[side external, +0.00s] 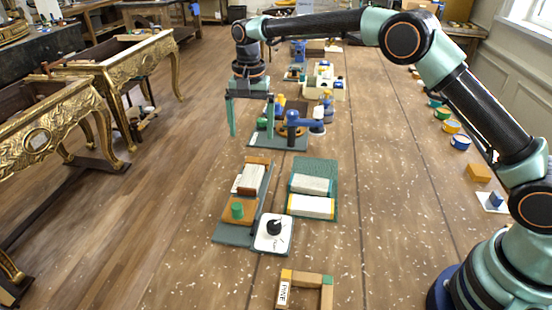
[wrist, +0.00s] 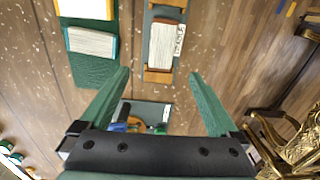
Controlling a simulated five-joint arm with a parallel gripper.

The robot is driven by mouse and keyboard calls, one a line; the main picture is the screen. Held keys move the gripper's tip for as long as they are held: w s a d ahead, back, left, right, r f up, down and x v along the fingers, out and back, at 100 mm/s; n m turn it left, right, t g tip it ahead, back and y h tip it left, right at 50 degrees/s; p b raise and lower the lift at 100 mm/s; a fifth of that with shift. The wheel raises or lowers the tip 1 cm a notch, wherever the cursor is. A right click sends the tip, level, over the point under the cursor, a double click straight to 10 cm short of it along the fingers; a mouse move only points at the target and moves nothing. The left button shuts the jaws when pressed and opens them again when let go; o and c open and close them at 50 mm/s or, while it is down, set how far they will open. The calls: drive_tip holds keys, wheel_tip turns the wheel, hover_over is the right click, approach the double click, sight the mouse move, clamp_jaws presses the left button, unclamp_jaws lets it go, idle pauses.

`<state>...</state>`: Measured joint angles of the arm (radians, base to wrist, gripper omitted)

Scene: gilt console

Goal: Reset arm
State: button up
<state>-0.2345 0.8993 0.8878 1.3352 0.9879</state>
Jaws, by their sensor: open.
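My gripper (side external: 251,132) hangs from my arm at the upper middle of the side external view, its two green fingers pointing down and spread apart. It is open with nothing between the fingers. In the wrist view my gripper (wrist: 159,76) also shows two separated fingers with an empty gap. In the side external view it hangs over or just left of a dark green board (side external: 262,140) with a blue fixture (side external: 292,124); the exact height cannot be told. Part of that board (wrist: 150,110) shows between the fingers in the wrist view.
In front stand a long grey-green board (side external: 232,235) with blocks, a green mat (side external: 320,168) with two pale pads, a white dial plate (side external: 272,234) and a wooden U-shaped frame (side external: 306,278). Several coloured round pots (side external: 460,142) line the right. Gilt consoles (side external: 90,85) stand at left.

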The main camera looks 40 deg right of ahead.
drive_tip(key=s+d+r+n+t, duration=0.35)
drive_tip(key=s+d+r, duration=0.35)
drive_tip(key=s+r, duration=0.4)
drive_tip(key=s+d+n+t, duration=0.1)
drive_tip(key=s+d+n, duration=0.1)
drive_tip(key=s, duration=0.5)
drive_tip(key=s+d+f+n+t, duration=0.1)
drive_tip(key=s+d+n, duration=0.2)
drive_tip(key=s, duration=0.5)
drive_tip(key=shift+d, duration=0.5)
